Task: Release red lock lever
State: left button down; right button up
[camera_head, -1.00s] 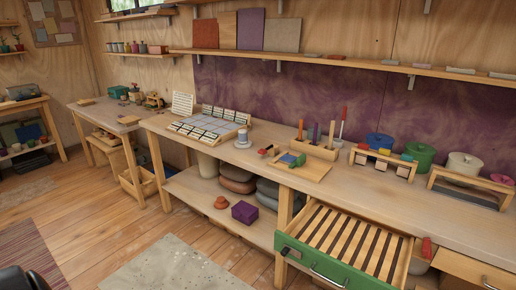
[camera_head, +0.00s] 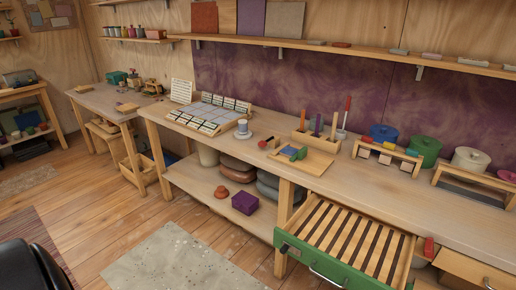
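A small red piece (camera_head: 428,247), which looks like the red lock lever, stands out at the bench's front edge, right of the slatted drawer. It is roughly upright, but too small to tell its exact position. The drawer (camera_head: 284,244) has a green front and wooden slats inside, and is pulled out from under the bench. Its lower part is cut off by the picture's bottom edge. Neither of my grippers is in view.
The long wooden bench (camera_head: 350,190) carries a tile tray (camera_head: 212,113), a peg rack (camera_head: 317,141), a small board (camera_head: 299,161) and lidded pots (camera_head: 424,151). A second wooden drawer (camera_head: 470,271) is at lower right. A dark rounded shape (camera_head: 35,268) fills the lower left. Floor is open before the bench.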

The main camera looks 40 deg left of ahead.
aim_at(262, 144)
jog(key=i+j, duration=0.35)
jog(key=i, duration=0.15)
jog(key=i+j+u, duration=0.1)
jog(key=i+j, duration=0.2)
jog(key=i, duration=0.2)
jog(key=i+j, duration=0.3)
jog(key=i, duration=0.2)
